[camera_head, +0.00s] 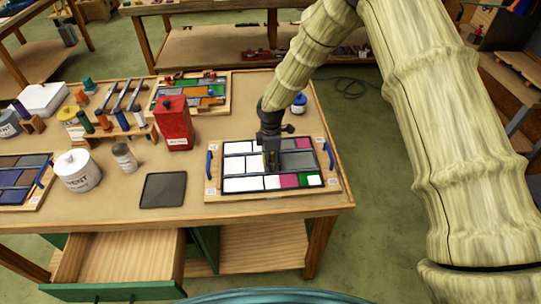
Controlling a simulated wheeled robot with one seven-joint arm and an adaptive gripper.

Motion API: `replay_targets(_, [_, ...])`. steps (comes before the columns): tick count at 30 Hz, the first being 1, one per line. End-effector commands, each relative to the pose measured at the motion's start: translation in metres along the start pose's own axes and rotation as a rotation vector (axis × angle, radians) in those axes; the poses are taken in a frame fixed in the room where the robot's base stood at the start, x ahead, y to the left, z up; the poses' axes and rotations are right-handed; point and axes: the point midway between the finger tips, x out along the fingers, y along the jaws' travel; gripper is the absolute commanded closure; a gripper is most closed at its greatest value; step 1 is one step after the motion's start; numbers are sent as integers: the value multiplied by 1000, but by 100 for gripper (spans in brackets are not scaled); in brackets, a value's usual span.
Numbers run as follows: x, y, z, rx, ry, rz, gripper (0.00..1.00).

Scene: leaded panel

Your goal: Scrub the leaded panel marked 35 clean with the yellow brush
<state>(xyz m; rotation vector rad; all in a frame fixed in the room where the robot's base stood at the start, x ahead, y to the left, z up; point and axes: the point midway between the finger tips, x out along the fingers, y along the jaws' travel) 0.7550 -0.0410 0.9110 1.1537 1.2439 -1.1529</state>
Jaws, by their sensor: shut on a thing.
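A leaded panel (243,184) lies on a wooden board at the right front of the bench. It has white, magenta and green panes, and grey covers several panes on its right side. A blue handle stands at each side of the board. No number 35 is readable from here. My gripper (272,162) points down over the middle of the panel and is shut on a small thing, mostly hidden. A hint of yellow between the fingers fits the yellow brush. I cannot tell whether its bristles touch the glass.
A red canister (174,124), a cement pot (77,171), a grey jar (124,157) and a dark mat (163,190) stand left of the panel. Other panels lie at the back (188,95) and far left (18,180). An open drawer (120,262) juts out below.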

Motion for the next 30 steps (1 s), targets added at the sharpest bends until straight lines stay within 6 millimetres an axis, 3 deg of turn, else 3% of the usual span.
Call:
replay_targets(11, [0,-3,0,-1,0,0,63])
replay_targets(30, [1,-31,-2,0,0,0,63])
